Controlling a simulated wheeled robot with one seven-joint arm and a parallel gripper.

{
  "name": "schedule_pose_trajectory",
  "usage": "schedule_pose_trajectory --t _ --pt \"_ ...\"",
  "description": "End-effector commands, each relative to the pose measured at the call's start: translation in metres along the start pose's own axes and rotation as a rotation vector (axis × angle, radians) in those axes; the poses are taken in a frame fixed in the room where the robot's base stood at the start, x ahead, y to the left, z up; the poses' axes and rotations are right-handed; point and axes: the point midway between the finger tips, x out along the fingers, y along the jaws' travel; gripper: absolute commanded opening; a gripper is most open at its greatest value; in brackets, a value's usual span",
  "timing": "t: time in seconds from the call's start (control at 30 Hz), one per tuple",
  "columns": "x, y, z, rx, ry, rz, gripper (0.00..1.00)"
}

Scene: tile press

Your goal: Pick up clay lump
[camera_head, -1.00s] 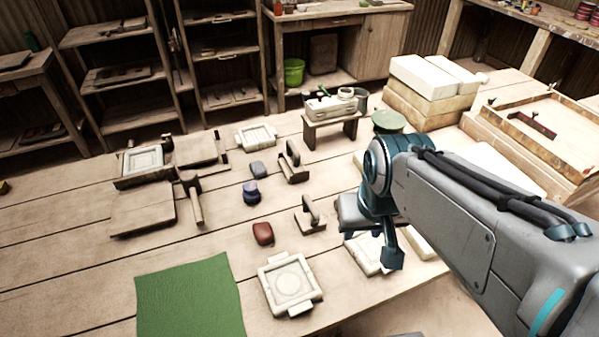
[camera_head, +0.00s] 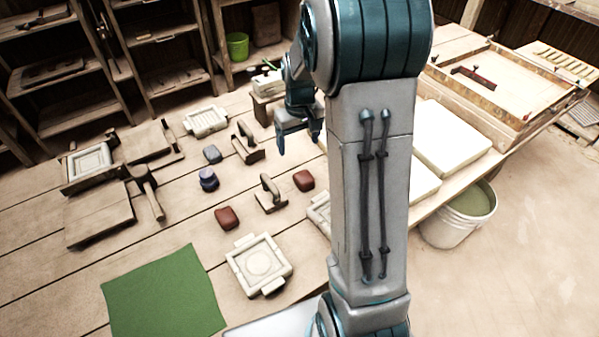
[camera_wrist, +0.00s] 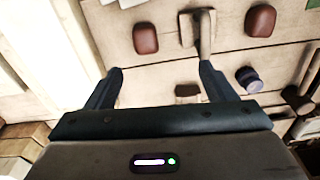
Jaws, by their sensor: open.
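Two reddish-brown clay lumps lie on the plank table. One (camera_head: 227,218) is left of a handled trowel-like tool (camera_head: 269,194), the other (camera_head: 304,180) right of it. Both lumps show in the wrist view, one at top centre (camera_wrist: 145,38) and one at top right (camera_wrist: 260,20). My gripper (camera_head: 300,138) is open and empty above the table, beyond the right brown lump in the head view. Its spread fingers (camera_wrist: 160,70) have nothing between them.
White molds (camera_head: 258,265) and (camera_head: 206,121), a green cloth (camera_head: 165,292), a wooden mallet (camera_head: 146,190) and another handled tool (camera_head: 248,145) lie around. White slabs (camera_head: 450,138) are stacked at right. A bucket (camera_head: 458,215) stands beyond the table edge. Bare planks separate the pieces.

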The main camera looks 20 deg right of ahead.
Motion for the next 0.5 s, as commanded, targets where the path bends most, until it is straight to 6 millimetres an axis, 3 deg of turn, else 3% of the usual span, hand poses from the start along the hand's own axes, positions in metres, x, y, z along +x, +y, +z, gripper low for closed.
schedule_pose_trajectory --t 0.03,0.2,0.5 --pt "0.015 0.009 -0.009 -0.003 -0.018 -0.002 0.77" --pt "0.051 0.029 -0.028 -0.022 -0.046 -0.004 0.77" --pt "0.086 0.04 -0.035 -0.035 -0.064 -0.005 0.77"
